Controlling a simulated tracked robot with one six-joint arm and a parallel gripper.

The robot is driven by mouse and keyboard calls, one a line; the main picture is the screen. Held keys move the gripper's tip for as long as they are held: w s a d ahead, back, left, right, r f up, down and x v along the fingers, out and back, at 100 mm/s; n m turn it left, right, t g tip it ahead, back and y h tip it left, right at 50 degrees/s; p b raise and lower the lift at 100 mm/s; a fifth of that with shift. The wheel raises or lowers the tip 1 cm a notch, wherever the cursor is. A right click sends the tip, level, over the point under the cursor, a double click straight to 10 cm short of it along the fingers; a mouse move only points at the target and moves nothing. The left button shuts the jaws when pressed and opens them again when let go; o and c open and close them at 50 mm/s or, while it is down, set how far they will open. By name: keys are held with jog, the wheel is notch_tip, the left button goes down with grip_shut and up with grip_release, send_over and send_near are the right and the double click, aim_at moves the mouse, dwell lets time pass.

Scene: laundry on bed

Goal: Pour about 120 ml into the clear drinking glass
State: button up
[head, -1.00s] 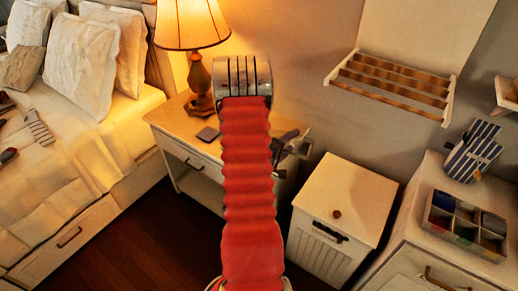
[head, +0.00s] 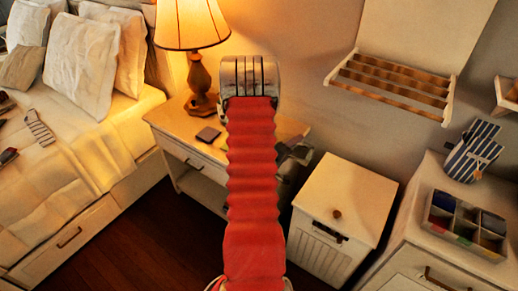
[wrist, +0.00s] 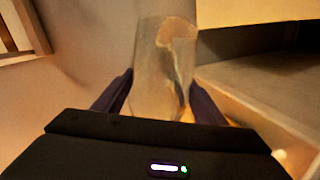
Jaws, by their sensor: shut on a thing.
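My gripper (wrist: 163,103) is shut on a clear, see-through vessel (wrist: 160,65), which stands up between its two dark fingers in the wrist view. A pale, curved shape shows inside or through its upper right part. I cannot tell whether this vessel is the drinking glass or a pouring vessel, nor how much liquid it holds. In the head view my gripper (head: 292,155) is small and dark, mostly behind my red arm, by the right end of the nightstand. No other clear glass can be made out.
The nightstand (head: 178,125) bears a lit lamp (head: 200,75) and a small dark square item (head: 208,134). A white hamper (head: 340,205) stands to its right. A dresser (head: 400,225) with a divided box (head: 466,222) is at far right. The bed (head: 60,205) is at left.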

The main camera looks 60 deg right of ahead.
jog(key=shift+f, duration=0.2)
jog(key=shift+f+m, duration=0.1)
jog(key=shift+m, duration=0.2)
jog(key=shift+w+f+t, duration=0.1)
jog(key=shift+f+t, duration=0.15)
jog(key=shift+t, duration=0.05)
jog(key=shift+w+f+m+t+y+b, duration=0.2)
jog(key=shift+m+t+y+b, duration=0.1)
jog(key=shift+m, duration=0.4)
jog(key=shift+w+a+r+m+t+y+b, duration=0.1)
jog(key=shift+w+r+m+t+y+b, duration=0.1)
jog(key=shift+w+r+m+t, duration=0.35)
jog(key=shift+w+m+t+y+b, duration=0.1)
jog(key=shift+m+t+b, duration=0.2)
jog(key=shift+m, duration=0.45)
jog(key=shift+s+m+t+b, duration=0.25)
jog(key=shift+m+t+b, duration=0.1)
jog(key=shift+m+t, duration=0.65)
jog(key=shift+w+f+m+t+b, duration=0.1)
jog(key=shift+f+m+t+b, duration=0.1)
jog(key=shift+m+t+b, duration=0.35)
jog(key=shift+w+f+m+t+b, duration=0.1)
jog(key=shift+f+m+t+b, duration=0.1)
jog(key=shift+m, duration=0.65)
jog(key=shift+s, duration=0.1)
